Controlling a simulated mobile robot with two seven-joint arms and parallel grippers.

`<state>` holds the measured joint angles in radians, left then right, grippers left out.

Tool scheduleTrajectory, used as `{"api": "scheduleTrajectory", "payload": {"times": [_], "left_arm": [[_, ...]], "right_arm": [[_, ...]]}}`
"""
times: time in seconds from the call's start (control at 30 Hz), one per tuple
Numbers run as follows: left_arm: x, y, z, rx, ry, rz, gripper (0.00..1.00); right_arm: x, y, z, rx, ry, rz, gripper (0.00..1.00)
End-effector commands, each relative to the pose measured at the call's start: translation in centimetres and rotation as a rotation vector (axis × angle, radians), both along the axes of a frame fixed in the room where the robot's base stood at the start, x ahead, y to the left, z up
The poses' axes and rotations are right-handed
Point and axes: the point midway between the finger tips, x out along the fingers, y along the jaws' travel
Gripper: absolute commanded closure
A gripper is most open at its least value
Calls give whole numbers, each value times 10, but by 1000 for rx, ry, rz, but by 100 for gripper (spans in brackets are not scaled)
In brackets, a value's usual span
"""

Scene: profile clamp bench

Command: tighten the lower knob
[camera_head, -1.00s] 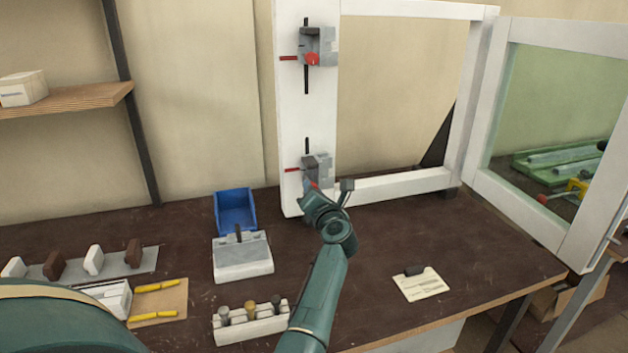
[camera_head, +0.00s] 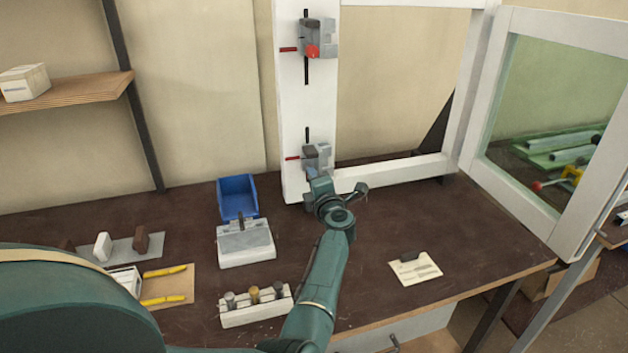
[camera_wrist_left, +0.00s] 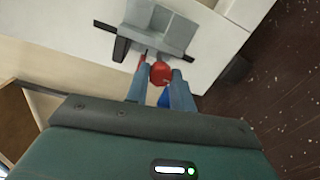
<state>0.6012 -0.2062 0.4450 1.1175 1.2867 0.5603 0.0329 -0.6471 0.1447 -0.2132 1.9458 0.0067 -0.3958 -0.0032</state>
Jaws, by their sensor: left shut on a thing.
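The lower clamp (camera_head: 317,157) is a grey block on the white upright of a frame, with a black bar and a red line mark beside it. My left gripper (camera_head: 314,177) is just below that clamp. In the left wrist view the red lower knob (camera_wrist_left: 160,73) sits between the two blue fingers of my left gripper (camera_wrist_left: 161,80), which is shut on it. In the head view the gripper hides this knob. The grey clamp body (camera_wrist_left: 160,25) lies just past the fingertips. The upper clamp (camera_head: 318,38) has its own red knob (camera_head: 312,51). My right gripper is not in view.
A blue bin (camera_head: 237,196), a grey-white block (camera_head: 245,243) and a rack with several pegs (camera_head: 255,304) stand left of my arm. A tag (camera_head: 415,269) lies to the right. A glazed white frame (camera_head: 480,150) stands at right. The bench between is mostly clear.

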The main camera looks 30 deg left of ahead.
Motion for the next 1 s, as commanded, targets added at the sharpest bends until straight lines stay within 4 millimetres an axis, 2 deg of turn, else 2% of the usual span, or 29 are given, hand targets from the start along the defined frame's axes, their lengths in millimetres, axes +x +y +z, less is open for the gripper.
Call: {"api": "scheduleTrajectory", "payload": {"times": [0.5, 0.53, 0.8, 1.0], "left_arm": [[1, 0, 2, 13, 12, -1, 99], [1, 0, 2, 13, 12, -1, 75], [0, 0, 1, 13, 13, 0, 54], [0, 0, 0, 12, 14, -1, 54]], "right_arm": [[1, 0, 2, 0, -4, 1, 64], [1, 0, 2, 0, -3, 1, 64], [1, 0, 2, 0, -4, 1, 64], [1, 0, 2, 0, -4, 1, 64]]}}
